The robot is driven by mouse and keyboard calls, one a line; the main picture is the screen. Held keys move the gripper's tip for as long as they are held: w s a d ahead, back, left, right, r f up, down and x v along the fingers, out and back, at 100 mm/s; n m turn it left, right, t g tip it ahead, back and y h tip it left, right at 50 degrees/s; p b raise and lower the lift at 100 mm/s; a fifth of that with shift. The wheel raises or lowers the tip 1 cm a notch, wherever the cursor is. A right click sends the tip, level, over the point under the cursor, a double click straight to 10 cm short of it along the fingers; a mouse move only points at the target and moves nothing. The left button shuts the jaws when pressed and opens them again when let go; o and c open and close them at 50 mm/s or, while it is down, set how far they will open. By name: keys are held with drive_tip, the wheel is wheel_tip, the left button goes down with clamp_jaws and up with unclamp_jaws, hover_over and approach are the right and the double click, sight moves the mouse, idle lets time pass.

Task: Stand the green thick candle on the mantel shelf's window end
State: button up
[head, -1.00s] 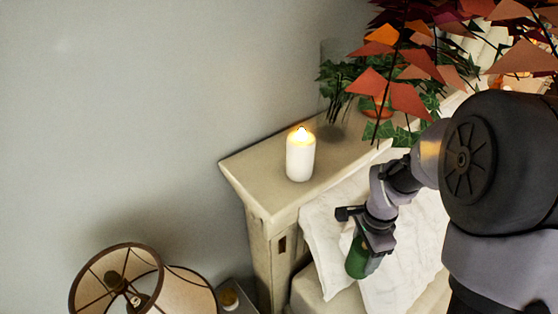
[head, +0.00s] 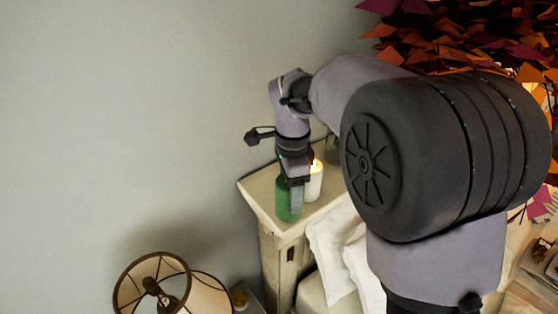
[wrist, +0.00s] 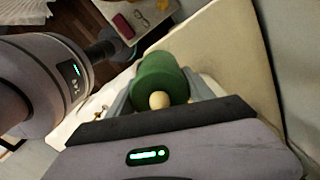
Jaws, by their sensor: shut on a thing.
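The green thick candle (head: 287,203) is upright at the near left end of the mantel shelf (head: 258,191). My gripper (head: 292,190) is shut on it from above, with a finger on either side. In the wrist view the candle (wrist: 160,72) sits between the fingers, with a pale round tip facing the camera. Its base is over the pale shelf top, close to the front edge. I cannot tell whether it touches the shelf.
A lit white candle (head: 315,184) stands just right of the green one, partly behind my gripper. Autumn leaves (head: 470,40) fill the upper right. White cloths (head: 334,245) hang below the shelf front. A lampshade (head: 152,280) is at lower left.

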drive_tip(key=shift+w+a+f+p, duration=0.35)
drive_tip(key=shift+w+f+p, duration=0.3)
drive_tip(key=shift+w, duration=0.65)
drive_tip(key=shift+w+a+f+p, duration=0.3)
drive_tip(key=shift+w+f+p, duration=0.2)
drive_tip(key=shift+w+f, duration=0.65)
drive_tip(key=shift+w+a+f+p, duration=0.35)
drive_tip(key=shift+w+f+p, duration=0.2)
drive_tip(key=shift+w, duration=0.95)
drive_tip(key=o, duration=1.5)
drive_tip(key=shift+r, duration=0.1)
